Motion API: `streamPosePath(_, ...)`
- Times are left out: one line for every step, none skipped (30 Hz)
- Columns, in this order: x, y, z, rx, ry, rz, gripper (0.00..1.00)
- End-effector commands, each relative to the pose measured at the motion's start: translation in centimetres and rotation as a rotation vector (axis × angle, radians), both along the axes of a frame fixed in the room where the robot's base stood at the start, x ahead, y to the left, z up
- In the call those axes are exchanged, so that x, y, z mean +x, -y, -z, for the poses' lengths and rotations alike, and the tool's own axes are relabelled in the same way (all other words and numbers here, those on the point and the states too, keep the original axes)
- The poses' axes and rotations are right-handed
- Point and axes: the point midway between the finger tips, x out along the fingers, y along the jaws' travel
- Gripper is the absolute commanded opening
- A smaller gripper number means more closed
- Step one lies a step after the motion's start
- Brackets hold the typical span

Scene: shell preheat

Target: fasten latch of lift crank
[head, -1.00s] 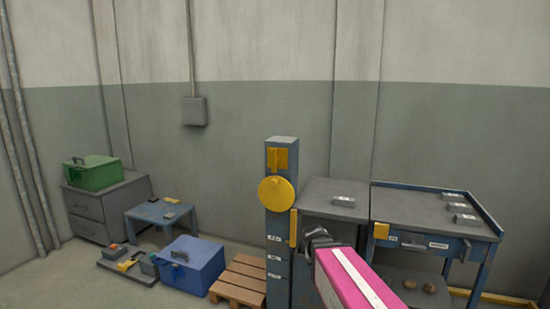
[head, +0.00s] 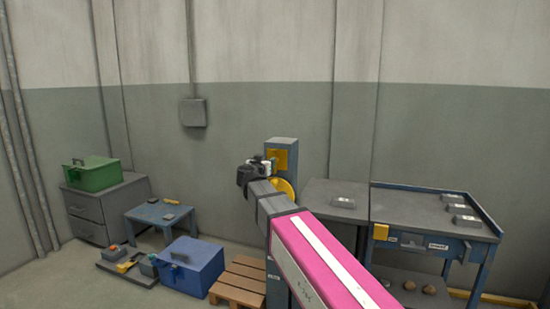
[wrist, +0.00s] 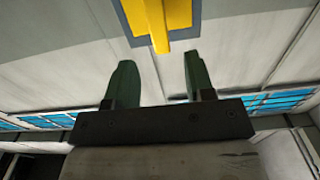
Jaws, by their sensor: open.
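The lift crank's blue post (head: 285,144) stands upright in the head view. A yellow latch piece (head: 281,160) sits on a plate near its top. Below it, a round yellow disc (head: 287,187) is mostly hidden behind my arm. My gripper (head: 256,168) is raised in front of the post, beside the latch in the picture. In the wrist view, my gripper's two dark green fingers (wrist: 156,65) are spread apart with nothing between them. A yellow bar on a blue-grey plate (wrist: 160,22) shows just beyond the fingertips, between their lines, with no visible contact.
A grey-topped cabinet (head: 321,201) and a blue workbench (head: 415,205) with small grey blocks stand right of the post. A blue box (head: 192,267) and a wooden pallet (head: 240,277) lie on the floor to its left.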

Motion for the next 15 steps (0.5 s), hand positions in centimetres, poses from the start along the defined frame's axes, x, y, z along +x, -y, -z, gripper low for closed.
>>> streamPosePath(0.5, 0.1, 0.0, -0.001, -0.001, 0.001, 0.49)
streamPosePath(0.8, 0.2, 0.0, -0.001, -0.001, 0.001, 0.49)
streamPosePath(1.2, 0.4, 0.0, -0.001, -0.001, 0.002, 0.49)
streamPosePath(1.5, 0.5, 0.0, 0.0, -0.002, 0.003, 0.49)
streamPosePath(1.9, 0.7, 0.1, 0.0, -0.002, 0.003, 0.49)
streamPosePath(2.5, 0.9, 0.1, -0.001, -0.003, 0.004, 0.49)
streamPosePath(2.9, 1.0, 0.1, -0.001, -0.003, 0.004, 0.49)
streamPosePath(3.4, 1.2, 0.1, -0.001, -0.003, 0.003, 0.49)
streamPosePath(4.1, 1.4, 0.1, -0.001, -0.003, 0.003, 0.49)
streamPosePath(4.6, 1.6, 0.1, -0.001, -0.003, 0.003, 0.49)
streamPosePath(5.1, 1.8, 0.1, -0.001, -0.003, 0.004, 0.49)
streamPosePath(5.8, 2.1, 0.1, -0.001, -0.004, 0.005, 0.49)
streamPosePath(6.4, 2.3, 0.1, -0.001, -0.004, 0.004, 0.49)
streamPosePath(6.9, 2.4, 0.1, -0.001, -0.003, 0.003, 0.49)
streamPosePath(7.5, 2.7, 0.1, -0.001, -0.003, 0.003, 0.49)
